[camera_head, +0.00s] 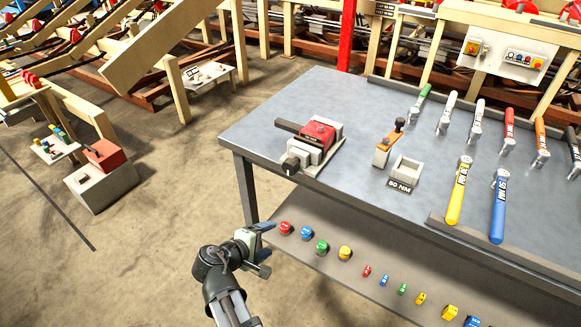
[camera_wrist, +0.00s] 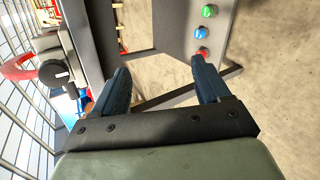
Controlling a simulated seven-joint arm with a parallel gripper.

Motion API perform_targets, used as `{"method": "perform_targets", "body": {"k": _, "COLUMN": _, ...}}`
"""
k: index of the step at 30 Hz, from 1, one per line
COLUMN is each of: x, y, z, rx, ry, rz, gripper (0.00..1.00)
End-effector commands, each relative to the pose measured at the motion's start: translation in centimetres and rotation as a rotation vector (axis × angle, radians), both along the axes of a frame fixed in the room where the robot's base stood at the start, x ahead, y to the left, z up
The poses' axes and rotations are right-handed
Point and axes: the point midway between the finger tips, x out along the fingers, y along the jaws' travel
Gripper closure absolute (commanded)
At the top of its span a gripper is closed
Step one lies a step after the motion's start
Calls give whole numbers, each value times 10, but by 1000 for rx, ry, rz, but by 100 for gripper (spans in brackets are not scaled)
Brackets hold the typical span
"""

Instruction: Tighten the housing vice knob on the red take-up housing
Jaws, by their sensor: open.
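The red take-up housing (camera_head: 318,131) sits in a light grey vice (camera_head: 312,152) at the left front of the grey bench. The dark housing vice knob (camera_head: 290,166) is on the vice's front end, near the bench edge. My gripper (camera_head: 267,248) is open and empty, in front of and below the bench edge, apart from the knob. In the wrist view my gripper's two blue-grey fingers (camera_wrist: 165,82) are spread with nothing between them. A round dark knob (camera_wrist: 53,73) and part of a red piece (camera_wrist: 18,68) show left of the fingers there.
The bench top (camera_head: 250,120) has an orange-and-black tool (camera_head: 388,145), a box labelled 80 NM (camera_head: 405,172) and several coloured-handled wrenches at the right. A lower shelf (camera_head: 330,262) carries several coloured caps close to my gripper. The floor at left is clear near my arm.

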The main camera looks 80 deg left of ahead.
Motion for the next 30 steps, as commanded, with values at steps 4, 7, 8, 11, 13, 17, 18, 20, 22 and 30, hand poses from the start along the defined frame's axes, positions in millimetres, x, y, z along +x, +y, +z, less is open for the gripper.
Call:
{"method": "perform_targets", "body": {"k": 4, "x": 8, "y": 24, "z": 37, "rx": -21, "ry": -241, "rz": 102, "gripper": 24}}
{"method": "perform_targets", "body": {"k": 7, "x": 11, "y": 36, "z": 59, "rx": -65, "ry": -442, "rz": 176, "gripper": 24}}
{"method": "perform_targets", "body": {"k": 8, "x": 11, "y": 39, "z": 66, "rx": -81, "ry": -502, "rz": 196, "gripper": 24}}
{"method": "perform_targets", "body": {"k": 11, "x": 11, "y": 47, "z": 88, "rx": -150, "ry": -707, "rz": 259, "gripper": 24}}
{"method": "perform_targets", "body": {"k": 13, "x": 10, "y": 50, "z": 101, "rx": -206, "ry": -833, "rz": 295, "gripper": 24}}
{"method": "perform_targets", "body": {"k": 17, "x": 7, "y": 53, "z": 113, "rx": -308, "ry": -993, "rz": 343, "gripper": 24}}
{"method": "perform_targets", "body": {"k": 18, "x": 7, "y": 54, "z": 114, "rx": -338, "ry": -1024, "rz": 356, "gripper": 24}}
{"method": "perform_targets", "body": {"k": 20, "x": 6, "y": 54, "z": 114, "rx": -379, "ry": -1054, "rz": 375, "gripper": 24}}
{"method": "perform_targets", "body": {"k": 22, "x": 6, "y": 55, "z": 114, "rx": -419, "ry": -1084, "rz": 392, "gripper": 24}}
{"method": "perform_targets", "body": {"k": 30, "x": 11, "y": 61, "z": 113, "rx": -483, "ry": -1127, "rz": 413, "gripper": 24}}
